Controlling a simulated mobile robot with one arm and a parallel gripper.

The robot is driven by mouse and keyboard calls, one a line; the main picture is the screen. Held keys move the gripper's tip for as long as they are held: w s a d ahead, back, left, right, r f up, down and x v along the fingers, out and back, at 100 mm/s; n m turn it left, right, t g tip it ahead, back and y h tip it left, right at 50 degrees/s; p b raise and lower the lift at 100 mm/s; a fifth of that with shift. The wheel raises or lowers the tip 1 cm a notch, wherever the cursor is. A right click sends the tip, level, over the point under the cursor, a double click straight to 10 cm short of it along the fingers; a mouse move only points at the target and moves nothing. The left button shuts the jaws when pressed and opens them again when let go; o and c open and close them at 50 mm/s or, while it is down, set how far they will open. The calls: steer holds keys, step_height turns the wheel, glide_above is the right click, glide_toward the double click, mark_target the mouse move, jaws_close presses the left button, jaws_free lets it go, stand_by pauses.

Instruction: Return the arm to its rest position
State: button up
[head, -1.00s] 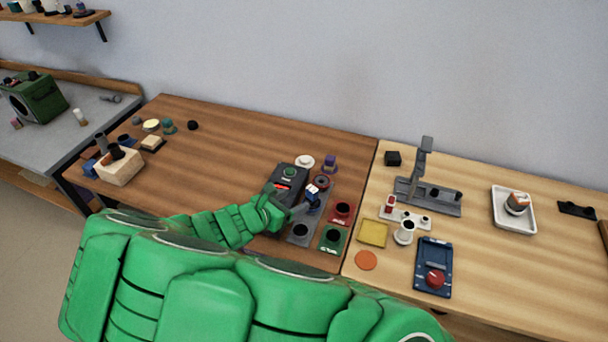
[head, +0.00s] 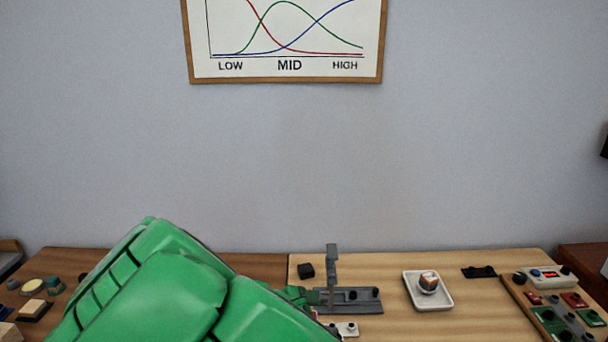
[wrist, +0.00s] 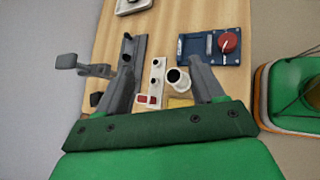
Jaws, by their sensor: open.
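My green arm (head: 165,290) fills the lower left of the head view and reaches over the workbench. My gripper (wrist: 162,65) is open in the wrist view, with its two grey fingers spread wide and nothing held between them. Below the fingers are a white cup (wrist: 178,79), a white strip with red parts (wrist: 155,78) and a grey stand (wrist: 135,50). In the head view the arm's end is low beside the grey stand (head: 365,301), and the fingers are hard to make out there.
A blue box with a red knob (wrist: 228,42) lies near the right finger. A panel of coloured modules (head: 515,290) is at far right.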

steer(key=s+d+r+m+g+y, duration=0.3)
steer(key=s+d+m+g, duration=0.3)
steer(key=s+d+m, duration=0.5)
steer(key=s+r+m+y, duration=0.3)
steer(key=s+m, duration=0.1)
steer(key=s, duration=0.4)
steer(key=s+r+m+g+y, duration=0.1)
steer(key=s+r+m+y, duration=0.2)
steer(key=s, duration=0.5)
steer(key=shift+d+m+y, duration=0.25)
steer(key=shift+m+y, duration=0.15)
